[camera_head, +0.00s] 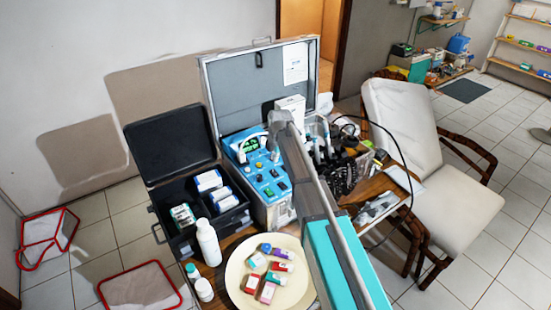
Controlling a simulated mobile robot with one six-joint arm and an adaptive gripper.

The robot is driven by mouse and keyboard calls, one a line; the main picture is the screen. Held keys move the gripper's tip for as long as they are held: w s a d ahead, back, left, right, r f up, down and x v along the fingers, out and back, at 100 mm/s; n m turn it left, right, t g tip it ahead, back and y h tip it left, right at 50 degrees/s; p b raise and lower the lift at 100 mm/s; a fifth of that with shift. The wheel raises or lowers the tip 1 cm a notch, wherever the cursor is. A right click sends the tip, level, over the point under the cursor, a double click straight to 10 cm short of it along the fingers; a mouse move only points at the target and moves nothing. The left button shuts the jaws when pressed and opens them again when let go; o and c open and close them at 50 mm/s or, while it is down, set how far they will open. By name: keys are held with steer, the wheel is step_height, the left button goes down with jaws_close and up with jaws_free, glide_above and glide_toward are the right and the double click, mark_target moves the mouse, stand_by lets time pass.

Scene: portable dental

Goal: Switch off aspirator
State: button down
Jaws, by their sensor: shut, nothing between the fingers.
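The blue control panel (266,176) of the dental unit sits in an open grey metal case on the table. It has a green-lit display (246,146), several knobs and small green and dark switches. Which switch belongs to the aspirator, and its position, are too small to tell. My arm reaches up from the lower right across the unit's right side. My gripper (274,130) is at its far end, over the upper part of the panel. It is shut and empty; its fingertips are hard to make out, and I cannot tell whether they touch the panel.
An open black case (175,146) with boxes stands left of the unit. A white bottle (208,242) and a cream plate (240,288) with small boxes stand in front. Handpieces and a dark cable crowd the right side. A cushioned chair (405,130) stands at right.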

mark_target(273, 170)
steer(key=shift+w+a+f+b, duration=0.1)
steer(key=shift+w+f+b, duration=0.05)
steer(key=shift+f+b, duration=0.8)
steer(key=shift+w+a+f+b, duration=0.1)
steer(key=shift+w+f+b, duration=0.05)
steer(key=shift+f+b, duration=0.8)
steer(key=shift+w+a+f+b, duration=0.1)
steer(key=shift+w+f+b, duration=0.05)
steer(key=shift+f+b, duration=0.8)
steer(key=shift+f, duration=0.15)
steer(key=shift+d, duration=0.1)
